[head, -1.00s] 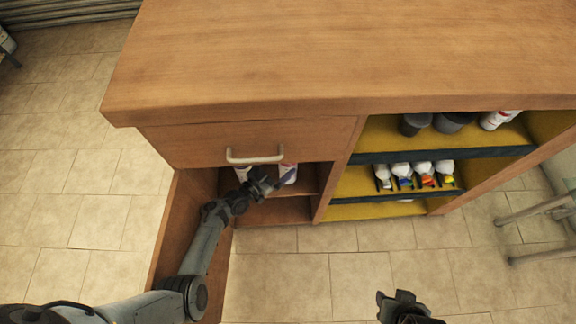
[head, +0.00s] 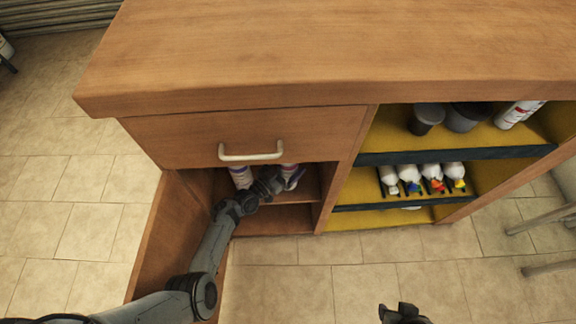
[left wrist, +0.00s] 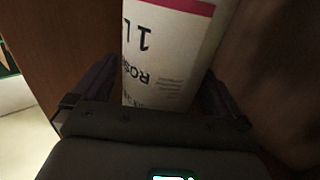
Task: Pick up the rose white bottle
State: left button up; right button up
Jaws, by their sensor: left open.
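The rose white bottle (left wrist: 165,55) fills the middle of the left wrist view. It is white with a pink-red band, and its label shows upside-down "1 L" and "ROS" lettering. My left gripper (left wrist: 152,92) is open, with one dark finger on each side of the bottle; whether they touch it is too dark to tell. In the head view my left gripper (head: 278,183) reaches into the open cupboard, at the right one of two bottles (head: 290,172), which it partly hides. My right gripper (head: 402,314) is at the bottom edge, partly cut off, away from the cabinet.
Another white bottle (head: 241,176) stands left of my gripper in the cupboard. The drawer with its handle (head: 251,152) is just above my gripper. The open door (head: 150,245) is left of my arm. Yellow shelves (head: 375,213) hold several bottles and dark pots (head: 427,118).

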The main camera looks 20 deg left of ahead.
pick_arm(q)
jog(key=c, duration=1.6)
jog(key=shift+w+r, duration=0.15)
jog(key=shift+r, duration=0.05)
jog(key=shift+c, duration=0.9)
jog(key=shift+r, duration=0.15)
